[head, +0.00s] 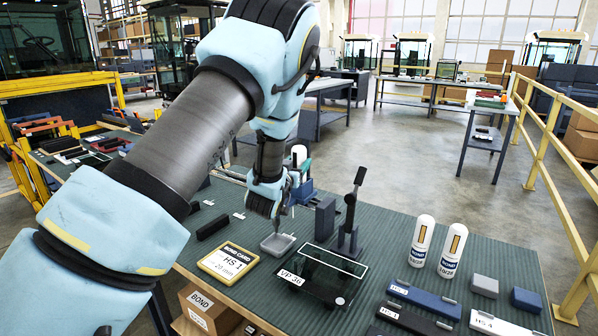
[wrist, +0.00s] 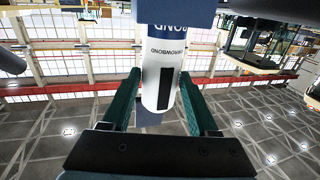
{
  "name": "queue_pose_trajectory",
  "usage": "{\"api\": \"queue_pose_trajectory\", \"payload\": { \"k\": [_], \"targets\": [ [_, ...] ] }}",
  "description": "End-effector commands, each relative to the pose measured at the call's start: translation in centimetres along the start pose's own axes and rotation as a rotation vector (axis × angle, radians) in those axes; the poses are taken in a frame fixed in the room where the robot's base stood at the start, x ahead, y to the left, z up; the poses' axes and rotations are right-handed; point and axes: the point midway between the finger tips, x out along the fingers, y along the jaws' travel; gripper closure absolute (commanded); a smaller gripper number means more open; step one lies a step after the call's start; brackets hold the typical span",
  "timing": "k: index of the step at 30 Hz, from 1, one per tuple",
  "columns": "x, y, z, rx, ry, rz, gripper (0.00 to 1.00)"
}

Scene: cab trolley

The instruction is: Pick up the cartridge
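A white cartridge (wrist: 158,70) with a dark window and a blue name band shows in the wrist view, which is upside down. Its white rounded top (head: 299,153) shows in the head view, above a blue body (head: 303,191) on the bench. My gripper (head: 283,192) is low over the bench, partly hidden by its own links. A blue block (wrist: 190,12) hides part of the cartridge's band.
Two white cartridges with orange windows (head: 422,241) (head: 452,250) stand at the right of the green-topped bench (head: 395,206). Blue and grey blocks (head: 485,286) are at the front right.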

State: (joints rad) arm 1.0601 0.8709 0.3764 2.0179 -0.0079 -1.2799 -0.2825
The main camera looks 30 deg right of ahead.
Motion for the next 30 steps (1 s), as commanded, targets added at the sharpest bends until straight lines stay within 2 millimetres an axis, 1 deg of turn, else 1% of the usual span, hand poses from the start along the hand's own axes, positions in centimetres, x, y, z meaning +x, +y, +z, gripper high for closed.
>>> {"api": "queue_pose_trajectory", "payload": {
  "k": [1,2,15,30],
  "targets": [
    [-0.01,0.00,-0.01,0.000,0.000,0.000,0.47],
    [-0.01,0.00,-0.01,0.000,0.000,0.000,0.50],
    [-0.02,0.00,-0.02,0.000,0.000,0.000,1.00],
    [0.02,0.00,-0.18,0.000,0.003,0.000,1.00]
  ]
}}
